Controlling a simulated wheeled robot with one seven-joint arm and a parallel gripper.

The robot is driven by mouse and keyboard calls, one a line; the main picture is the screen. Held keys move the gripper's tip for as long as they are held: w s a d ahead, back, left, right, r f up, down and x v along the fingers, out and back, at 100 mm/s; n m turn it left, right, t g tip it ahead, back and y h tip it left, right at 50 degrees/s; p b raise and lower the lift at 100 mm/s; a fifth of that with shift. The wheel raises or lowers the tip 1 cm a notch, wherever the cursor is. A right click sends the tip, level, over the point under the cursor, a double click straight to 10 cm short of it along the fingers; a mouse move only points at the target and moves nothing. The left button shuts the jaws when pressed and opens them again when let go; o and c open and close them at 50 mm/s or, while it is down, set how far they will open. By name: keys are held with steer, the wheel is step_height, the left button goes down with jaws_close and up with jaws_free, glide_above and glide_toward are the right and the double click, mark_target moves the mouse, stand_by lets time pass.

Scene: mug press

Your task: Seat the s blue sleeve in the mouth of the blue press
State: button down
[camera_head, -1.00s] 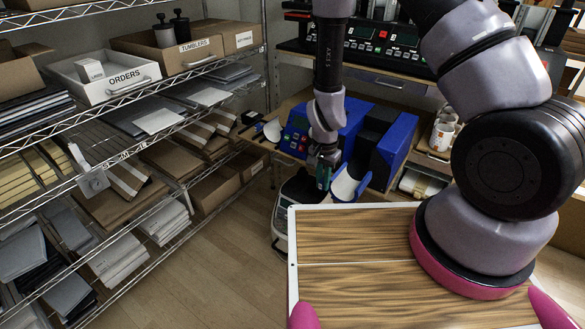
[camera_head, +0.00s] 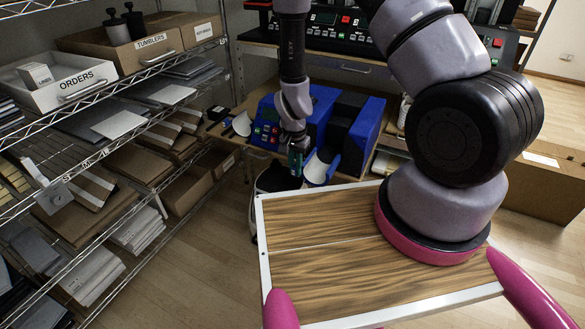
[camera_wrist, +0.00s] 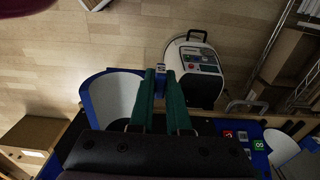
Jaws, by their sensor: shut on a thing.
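The blue sleeve (camera_head: 317,170), a curved piece with a pale face and blue edge, is at the front of the blue press (camera_head: 357,135). In the wrist view the sleeve (camera_wrist: 114,100) lies just left of the green fingers. My gripper (camera_head: 296,164) reaches down beside the sleeve's left side. In the wrist view my gripper (camera_wrist: 161,72) has its fingers close together, shut on the sleeve's near edge; the exact contact is hard to see. The press mouth is mostly hidden, and I cannot tell whether the sleeve touches it.
Another pale curved piece (camera_head: 242,124) lies left of the press. A wire shelf (camera_head: 112,82) with boxes fills the left. My wood-topped base is in front. Floor is clear between shelf and base.

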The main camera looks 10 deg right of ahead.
mark_target(313, 127)
steer(key=w+d, duration=0.7)
steer(key=w, duration=0.3)
steer(key=shift+d+f, duration=0.15)
steer(key=shift+d, duration=0.05)
stand_by(0.8)
steer(key=shift+w, duration=0.1)
jaws_free()
stand_by(0.4)
stand_by(0.5)
steer(key=shift+r, duration=4)
